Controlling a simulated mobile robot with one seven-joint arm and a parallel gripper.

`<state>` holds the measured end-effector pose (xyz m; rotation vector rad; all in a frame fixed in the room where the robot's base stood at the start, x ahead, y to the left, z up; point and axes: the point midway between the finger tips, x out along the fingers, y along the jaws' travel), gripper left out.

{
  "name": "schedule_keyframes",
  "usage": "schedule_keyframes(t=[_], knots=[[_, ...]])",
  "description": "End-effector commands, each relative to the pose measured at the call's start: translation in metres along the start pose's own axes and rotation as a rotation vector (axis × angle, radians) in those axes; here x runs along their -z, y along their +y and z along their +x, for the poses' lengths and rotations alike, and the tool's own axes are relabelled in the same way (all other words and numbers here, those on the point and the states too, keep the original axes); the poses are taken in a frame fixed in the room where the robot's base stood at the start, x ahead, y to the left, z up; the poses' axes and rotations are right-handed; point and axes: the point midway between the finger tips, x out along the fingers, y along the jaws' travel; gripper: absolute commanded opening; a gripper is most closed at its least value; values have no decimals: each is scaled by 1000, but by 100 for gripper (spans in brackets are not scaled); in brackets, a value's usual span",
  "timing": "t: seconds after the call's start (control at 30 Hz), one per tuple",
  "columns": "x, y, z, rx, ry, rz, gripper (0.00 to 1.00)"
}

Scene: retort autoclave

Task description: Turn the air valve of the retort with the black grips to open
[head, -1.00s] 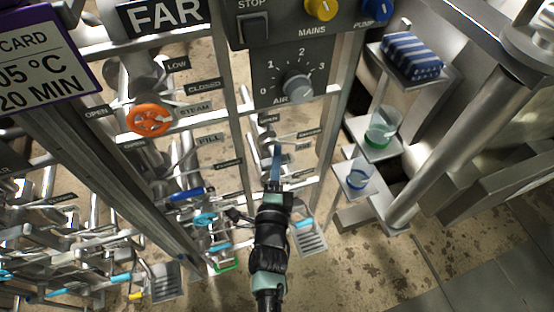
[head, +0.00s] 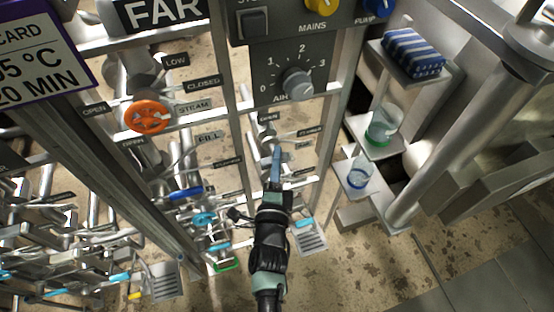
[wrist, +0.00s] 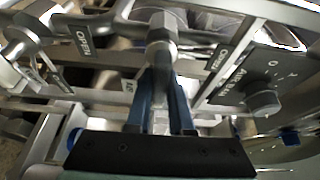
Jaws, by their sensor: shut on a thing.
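The air valve (wrist: 162,28) shows in the wrist view as a metal body with a hex nut, directly ahead of my fingers. My gripper (wrist: 162,98) has blue fingers on either side of the valve's lever and is shut on it. An OPEN label (wrist: 80,42) is to the left and a CLOSED label (wrist: 228,50) to the right. In the head view my gripper (head: 276,155) reaches in below the grey AIR knob (head: 297,83).
An orange handwheel (head: 148,117) and a blue-gripped lever (head: 186,193) are on the left. Glass beakers (head: 383,127) stand on small shelves at the right. Frame posts flank my arm. More coloured-grip levers crowd the lower left.

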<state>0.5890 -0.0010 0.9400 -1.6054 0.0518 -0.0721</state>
Motion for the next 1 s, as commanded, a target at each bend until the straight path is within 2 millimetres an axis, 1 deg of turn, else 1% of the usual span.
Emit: schedule_keyframes(t=[0.03, 0.27, 0.53, 1.0], knots=[[0, 4, 0, 9, 0, -19, 0], [0, 9, 0, 69, 0, -159, 0], [-1, 12, -1, 166, 0, -392, 0], [-1, 1, 0, 326, -3, -796, 0]])
